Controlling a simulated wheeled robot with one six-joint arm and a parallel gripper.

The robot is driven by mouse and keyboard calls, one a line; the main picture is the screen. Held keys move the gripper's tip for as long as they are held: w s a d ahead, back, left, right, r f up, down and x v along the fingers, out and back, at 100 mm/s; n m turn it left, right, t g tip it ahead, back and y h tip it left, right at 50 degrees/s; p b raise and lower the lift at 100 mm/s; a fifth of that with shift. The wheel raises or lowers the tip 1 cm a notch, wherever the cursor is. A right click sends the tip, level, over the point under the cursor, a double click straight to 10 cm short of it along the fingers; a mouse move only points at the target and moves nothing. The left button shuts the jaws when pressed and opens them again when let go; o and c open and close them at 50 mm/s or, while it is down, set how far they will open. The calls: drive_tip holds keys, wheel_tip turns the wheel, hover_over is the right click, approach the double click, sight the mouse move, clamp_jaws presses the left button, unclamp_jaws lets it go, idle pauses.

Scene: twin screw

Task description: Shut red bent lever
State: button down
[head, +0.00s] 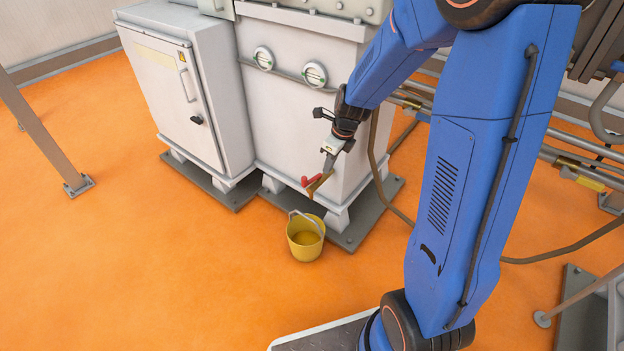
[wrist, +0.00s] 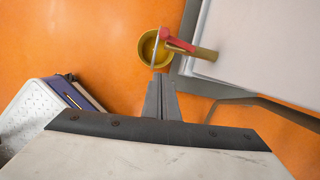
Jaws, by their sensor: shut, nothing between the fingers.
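The red bent lever (head: 309,182) sits on a short brass tap (head: 320,185) that sticks out from the lower front of a white cabinet. In the wrist view the red lever (wrist: 178,41) lies close along the brass tap (wrist: 205,52), its bent end over the bucket. My gripper (head: 328,168) is just above the lever in the head view. In the wrist view my gripper (wrist: 158,80) is shut and empty, its fingertips pointing towards the lever, a little short of it in the picture. I cannot tell whether they touch.
A yellow bucket (head: 305,243) with a grey handle stands on the floor below the tap. The white cabinet (head: 285,120) stands on a grey base plate (head: 345,238), beside an electrical box (head: 172,95). Pipes run along the right.

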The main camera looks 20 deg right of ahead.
sight(314, 179)
drive_tip(key=shift+f, duration=0.1)
drive_tip(key=w+a+f, duration=0.4)
drive_tip(key=f, duration=0.5)
drive_tip(key=shift+w+a+f, duration=0.15)
drive_tip(key=shift+w+f, duration=0.1)
drive_tip(key=shift+w, duration=0.15)
